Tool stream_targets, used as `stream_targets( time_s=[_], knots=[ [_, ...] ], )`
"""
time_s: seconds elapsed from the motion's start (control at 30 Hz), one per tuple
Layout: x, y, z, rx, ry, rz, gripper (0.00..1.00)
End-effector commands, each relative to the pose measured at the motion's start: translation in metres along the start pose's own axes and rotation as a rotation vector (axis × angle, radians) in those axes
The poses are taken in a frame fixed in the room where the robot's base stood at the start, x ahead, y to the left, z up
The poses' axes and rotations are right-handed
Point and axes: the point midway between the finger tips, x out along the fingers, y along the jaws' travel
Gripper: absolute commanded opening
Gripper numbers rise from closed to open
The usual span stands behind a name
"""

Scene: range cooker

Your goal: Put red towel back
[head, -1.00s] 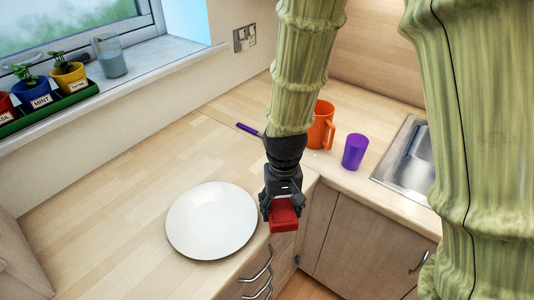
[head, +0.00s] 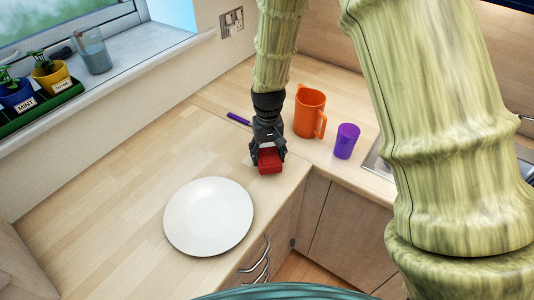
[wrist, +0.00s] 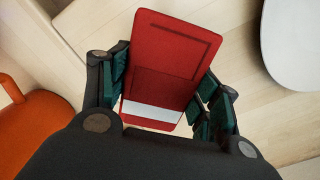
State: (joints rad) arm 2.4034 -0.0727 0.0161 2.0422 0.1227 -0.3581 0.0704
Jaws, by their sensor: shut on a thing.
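My gripper (head: 268,158) is shut on a red, flat, box-like folded thing, which I take as the red towel (head: 271,161). In the wrist view the red towel (wrist: 172,60) sits between the two dark finger pads, with a pale strip near its lower end. In the head view it is at the counter's corner, beyond and to the right of the white plate. I cannot tell whether it touches the counter.
A white plate (head: 208,217) lies on the wooden counter (head: 120,190). An orange mug (head: 309,112) and purple cup (head: 346,141) stand right of my gripper. A purple-handled utensil (head: 238,118) lies behind. Potted herbs line the windowsill. The left counter is clear.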

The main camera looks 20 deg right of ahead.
Motion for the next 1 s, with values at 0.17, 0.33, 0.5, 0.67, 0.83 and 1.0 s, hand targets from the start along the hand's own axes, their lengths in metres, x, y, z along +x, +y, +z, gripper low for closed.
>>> stream_targets(
  time_s=[0.17, 0.33, 0.5, 0.67, 0.83, 1.0],
  knots=[
    [-0.001, 0.002, -0.014, -0.001, 0.001, 0.000, 0.43],
    [0.006, 0.001, -0.019, -0.002, -0.003, 0.000, 0.43],
    [0.018, 0.001, -0.018, -0.002, -0.005, 0.000, 0.43],
    [0.033, 0.001, -0.018, -0.002, -0.005, 0.000, 0.43],
    [0.038, 0.001, -0.018, -0.002, -0.002, 0.000, 0.43],
    [0.038, 0.001, -0.018, -0.001, -0.002, 0.000, 0.43]
  ],
)
